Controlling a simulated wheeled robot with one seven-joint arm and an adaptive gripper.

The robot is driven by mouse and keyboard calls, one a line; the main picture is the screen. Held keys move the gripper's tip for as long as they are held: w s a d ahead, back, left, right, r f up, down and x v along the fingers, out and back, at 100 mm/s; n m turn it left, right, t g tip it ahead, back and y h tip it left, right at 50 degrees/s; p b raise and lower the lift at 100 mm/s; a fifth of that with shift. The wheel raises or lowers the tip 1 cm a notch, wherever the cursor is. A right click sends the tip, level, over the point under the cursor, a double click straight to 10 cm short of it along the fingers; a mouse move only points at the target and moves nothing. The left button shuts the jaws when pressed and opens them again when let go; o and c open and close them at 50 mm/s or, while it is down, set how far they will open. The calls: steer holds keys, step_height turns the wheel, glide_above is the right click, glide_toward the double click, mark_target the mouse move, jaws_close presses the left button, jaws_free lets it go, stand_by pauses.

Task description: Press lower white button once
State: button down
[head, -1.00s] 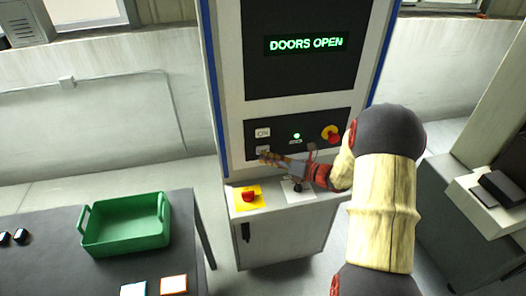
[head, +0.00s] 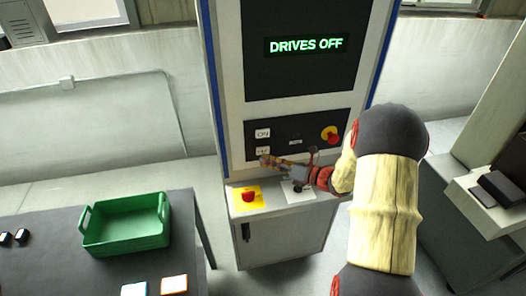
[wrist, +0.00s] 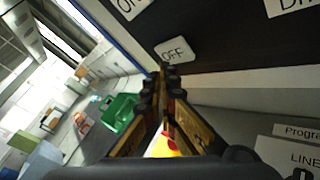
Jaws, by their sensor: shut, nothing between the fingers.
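The lower white button (head: 263,152) sits on the machine's black control panel, below the upper white button (head: 262,133). In the wrist view the lower button (wrist: 173,50) reads OFF, just beyond my fingertips. My gripper (head: 266,161) is shut and empty, its tips at the lower edge of the lower button. In the wrist view my gripper (wrist: 170,72) shows both fingers together; I cannot tell whether they touch the button. The display (head: 306,45) above reads DRIVES OFF. The small indicator (head: 296,136) on the panel is unlit.
A red and yellow knob (head: 331,134) is at the panel's right. A red button on a yellow plate (head: 248,196) and a black knob (head: 297,187) are on the ledge below. A green crate (head: 127,240) stands on the dark table at left.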

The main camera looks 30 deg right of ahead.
steer(key=s, duration=0.2)
steer(key=s+a+p, duration=0.1)
steer(key=s, duration=0.1)
steer(key=shift+s+a, duration=0.2)
steer(key=shift+s, duration=0.2)
stand_by(0.9)
